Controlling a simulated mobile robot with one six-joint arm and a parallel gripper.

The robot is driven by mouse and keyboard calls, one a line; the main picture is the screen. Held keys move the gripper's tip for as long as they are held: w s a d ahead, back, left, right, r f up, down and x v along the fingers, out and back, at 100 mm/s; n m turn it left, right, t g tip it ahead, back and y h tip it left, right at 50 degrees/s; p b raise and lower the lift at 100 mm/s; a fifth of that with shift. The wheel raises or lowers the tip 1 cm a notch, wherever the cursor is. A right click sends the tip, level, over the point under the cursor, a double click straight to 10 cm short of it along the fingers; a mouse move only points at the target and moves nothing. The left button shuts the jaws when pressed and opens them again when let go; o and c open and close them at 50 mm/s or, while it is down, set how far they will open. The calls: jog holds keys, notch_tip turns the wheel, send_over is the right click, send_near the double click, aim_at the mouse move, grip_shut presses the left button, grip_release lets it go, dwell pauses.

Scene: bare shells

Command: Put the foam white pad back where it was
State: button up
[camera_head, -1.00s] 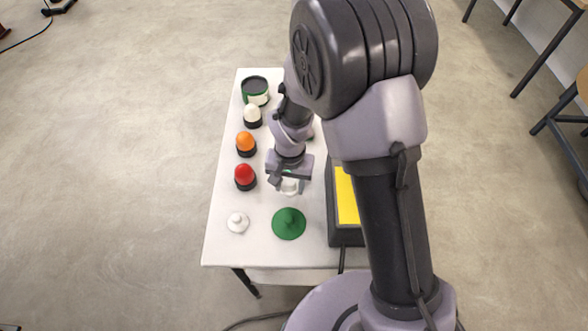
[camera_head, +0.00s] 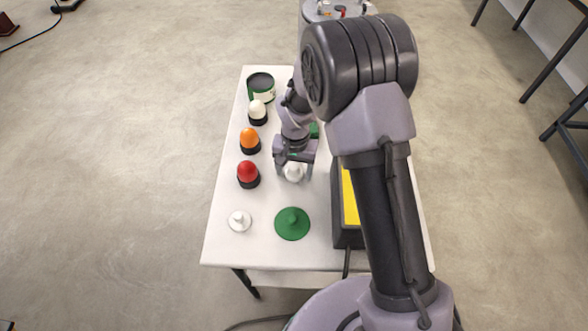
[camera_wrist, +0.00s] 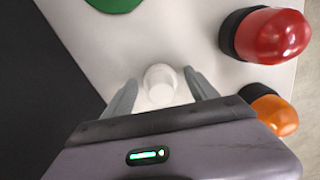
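A white piece with a round knob (camera_head: 293,173) is on the white table under my gripper (camera_head: 294,174); the wrist view shows the knob (camera_wrist: 160,84) between my fingers (camera_wrist: 161,92). The fingers are open, one on each side of the knob, with a narrow gap showing on both sides. A second white knobbed disc (camera_head: 239,221) lies at the table's near left. I cannot tell from looks which is foam. The underside of the piece at my gripper is hidden.
A green knobbed disc (camera_head: 292,224) lies in front. Red (camera_head: 248,173), orange (camera_head: 250,140) and white (camera_head: 257,112) domes on black bases line the left side of the table (camera_head: 268,250). A green tin (camera_head: 261,87) stands behind; a black-framed yellow box (camera_head: 349,195) is at right.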

jog(key=shift+r, duration=0.1)
notch_tip(320, 180, up, 13)
jog(key=p, duration=0.5)
notch_tip(320, 180, up, 8)
jog(key=t, duration=0.1)
send_over(295, 168)
jog(key=s+d, duration=0.2)
jog(key=d, duration=0.1)
jog(key=s+d+r+m+t+y, duration=0.1)
jog(key=s+d+r+t, duration=0.1)
jog(key=s+r, duration=0.5)
jog(key=s+d+r+m+t, duration=0.1)
jog(key=s+d+r, duration=0.4)
jog(key=s, duration=0.8)
notch_tip(295, 168, up, 2)
jog(key=shift+s+r+t+y, duration=0.1)
jog(key=shift+s+t+y, duration=0.25)
jog(key=shift+t, duration=0.55)
jog(key=shift+w, duration=0.1)
